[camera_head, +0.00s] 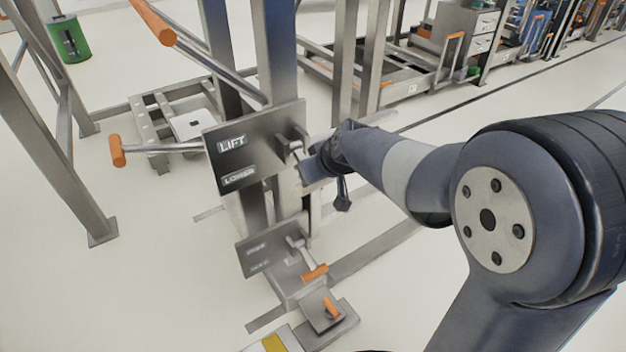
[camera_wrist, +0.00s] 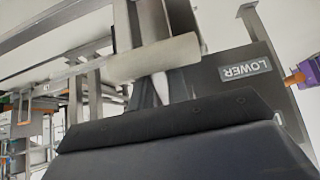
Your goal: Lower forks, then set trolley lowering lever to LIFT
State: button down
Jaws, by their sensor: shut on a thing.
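A dark plate (camera_head: 222,165) marked LIFT above and LOWER below is fixed to the trolley's upright in the head view. The lowering lever (camera_head: 291,146) is at the plate's right edge. My gripper (camera_head: 308,168) is at this lever and shut on it. In the wrist view, a pale metal bar of the lever (camera_wrist: 155,59) crosses in front of my gripper (camera_wrist: 160,88), and the LOWER label (camera_wrist: 245,68) is to its right. The lever's grip is partly hidden by my gripper. I cannot tell which label the lever points to. The forks cannot be made out clearly.
A second, lower plate (camera_head: 255,256) has a lever with an orange handle (camera_head: 315,272). Orange-tipped bars (camera_head: 117,150) stick out left of the trolley. A green bin (camera_head: 69,40) stands at the back left. Open floor lies at the left front.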

jog(key=shift+s+f+b, duration=0.1)
jog(key=shift+f+b, duration=0.35)
jog(key=shift+f, duration=0.5)
jog(key=shift+a+f, duration=0.1)
jog(key=c, duration=1.3)
grip_release()
jog(key=shift+w, duration=0.25)
jog(key=o, duration=1.3)
jog(key=shift+s+a, duration=0.1)
